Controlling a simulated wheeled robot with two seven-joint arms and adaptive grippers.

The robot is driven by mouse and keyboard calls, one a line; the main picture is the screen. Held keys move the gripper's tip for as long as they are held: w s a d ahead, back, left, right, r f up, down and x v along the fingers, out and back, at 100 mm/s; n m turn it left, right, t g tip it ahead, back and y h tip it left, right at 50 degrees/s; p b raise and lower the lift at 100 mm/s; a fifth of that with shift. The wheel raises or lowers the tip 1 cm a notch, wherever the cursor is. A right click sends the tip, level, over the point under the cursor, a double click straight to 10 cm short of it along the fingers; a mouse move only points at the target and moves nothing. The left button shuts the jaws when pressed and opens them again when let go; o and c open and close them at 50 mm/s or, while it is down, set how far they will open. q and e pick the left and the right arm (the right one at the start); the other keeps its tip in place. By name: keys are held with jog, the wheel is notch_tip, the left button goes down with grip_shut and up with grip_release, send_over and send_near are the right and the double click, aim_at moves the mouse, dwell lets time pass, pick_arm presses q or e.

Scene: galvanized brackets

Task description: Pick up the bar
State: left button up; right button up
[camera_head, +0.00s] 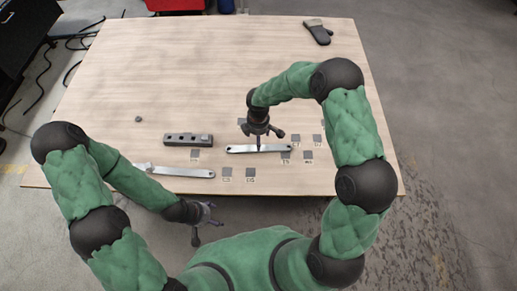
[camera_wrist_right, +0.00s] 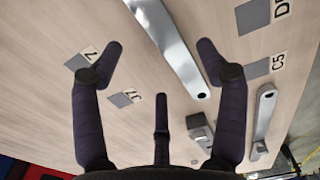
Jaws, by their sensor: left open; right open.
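A flat silver metal bar (camera_head: 240,149) lies on the table in front of me. My right gripper (camera_head: 262,137) is open and hangs right over this bar, with its fingers pointing down. In the right wrist view, the bar (camera_wrist_right: 170,45) runs diagonally between the open fingers (camera_wrist_right: 160,76), with a hole at its near end. I cannot tell whether any finger touches it. A second flat silver bar (camera_head: 185,172) lies nearer the front edge, to the left; it also shows in the right wrist view (camera_wrist_right: 264,117). My left gripper (camera_head: 207,221) is open and empty, off the table's front edge.
A dark block with holes (camera_head: 188,139) lies left of the first bar. Several grey squares with printed labels (camera_head: 250,173) surround the bars. A small nut-like piece (camera_head: 138,119) and a dark glove (camera_head: 318,32) lie farther off. The wooden table's (camera_head: 200,65) far middle is clear.

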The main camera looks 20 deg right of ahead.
jog(key=shift+s+d+f+b, duration=0.1)
jog(key=shift+f+b, duration=0.85)
jog(key=shift+f, duration=1.8)
jog(key=shift+r, duration=0.1)
grip_shut()
